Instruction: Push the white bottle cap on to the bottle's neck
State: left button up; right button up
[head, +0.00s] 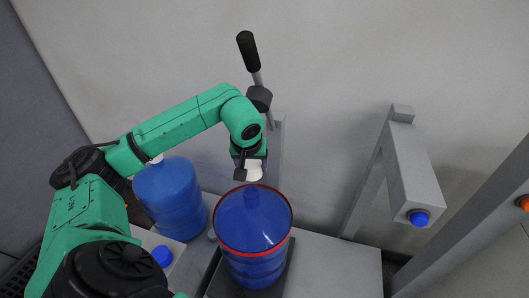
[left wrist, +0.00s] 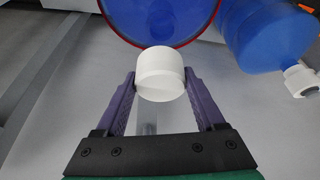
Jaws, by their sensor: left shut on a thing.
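My left gripper (head: 254,164) is shut on the white bottle cap (head: 255,171). In the left wrist view the cap (left wrist: 160,73) sits between the two purple fingers (left wrist: 158,92). In the head view the cap is just above and behind the blue bottle with a red ring (head: 256,228) around its shoulder. That bottle (left wrist: 165,14) is also at the top of the left wrist view, partly behind the cap. My right gripper is not in view.
A second blue bottle (head: 170,198) stands to the left, behind my arm. A blue button (head: 162,256) is at the lower left. A black-handled lever (head: 248,50) rises behind the gripper. A grey frame (head: 407,165) stands right. The grey surface (head: 335,268) right of the ringed bottle is clear.

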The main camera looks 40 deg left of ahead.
aim_at(251, 190)
pick_arm(q)
jog(key=shift+s+r, duration=0.4)
jog(key=shift+s, duration=0.4)
jog(key=shift+w+f+b, duration=0.25)
jog(key=shift+f+b, duration=0.3)
jog(key=shift+f, duration=0.15)
jog(key=shift+s+f+b, duration=0.1)
jog(key=shift+f+b, duration=1.55)
jog(key=shift+f, duration=0.55)
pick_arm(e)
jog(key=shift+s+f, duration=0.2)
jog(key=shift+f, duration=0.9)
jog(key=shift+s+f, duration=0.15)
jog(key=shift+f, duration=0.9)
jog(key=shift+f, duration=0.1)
pick_arm(q)
jog(key=shift+f+b, duration=1.3)
jog(key=shift+f, duration=0.45)
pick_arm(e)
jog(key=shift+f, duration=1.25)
pick_arm(q)
jog(key=shift+f, duration=0.1)
